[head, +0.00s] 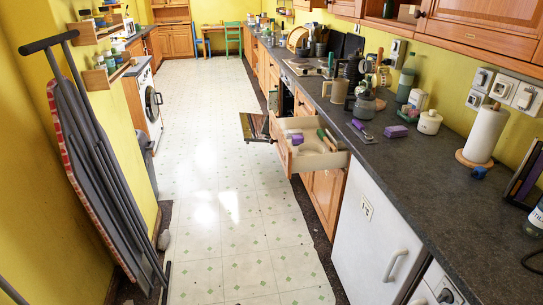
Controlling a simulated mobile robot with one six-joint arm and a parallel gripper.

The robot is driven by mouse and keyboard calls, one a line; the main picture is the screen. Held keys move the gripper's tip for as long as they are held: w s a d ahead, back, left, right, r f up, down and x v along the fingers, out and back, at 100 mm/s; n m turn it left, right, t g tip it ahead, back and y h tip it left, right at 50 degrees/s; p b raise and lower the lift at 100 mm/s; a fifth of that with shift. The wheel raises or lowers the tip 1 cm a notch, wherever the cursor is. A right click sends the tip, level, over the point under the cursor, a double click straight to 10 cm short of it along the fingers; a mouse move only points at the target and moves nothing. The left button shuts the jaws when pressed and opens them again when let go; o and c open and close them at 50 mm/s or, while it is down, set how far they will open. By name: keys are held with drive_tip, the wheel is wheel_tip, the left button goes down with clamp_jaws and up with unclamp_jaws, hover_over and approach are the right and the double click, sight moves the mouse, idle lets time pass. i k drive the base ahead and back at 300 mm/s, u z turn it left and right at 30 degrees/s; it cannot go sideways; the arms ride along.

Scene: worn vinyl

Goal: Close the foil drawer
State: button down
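An open drawer (320,161) sticks out from the right-hand run of base cabinets, under the dark worktop. It has a wooden front (281,149) and a pale cream inside. A small purple item (297,140) and a green item (331,136) show in it; I cannot tell whether either is foil. It is pulled well out over the floor, above a closed wooden cabinet door (322,190). My gripper is not in view.
Behind the drawer, a dark oven door (256,127) hangs open into the aisle. The vinyl floor (222,200) is clear. A folded ironing board (95,170) leans on the left wall. A white fridge (370,235) stands nearer on the right.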

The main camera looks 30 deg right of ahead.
sight(292, 164)
drive_tip(key=z, duration=0.1)
drive_tip(key=i, duration=1.35)
drive_tip(key=u, duration=0.55)
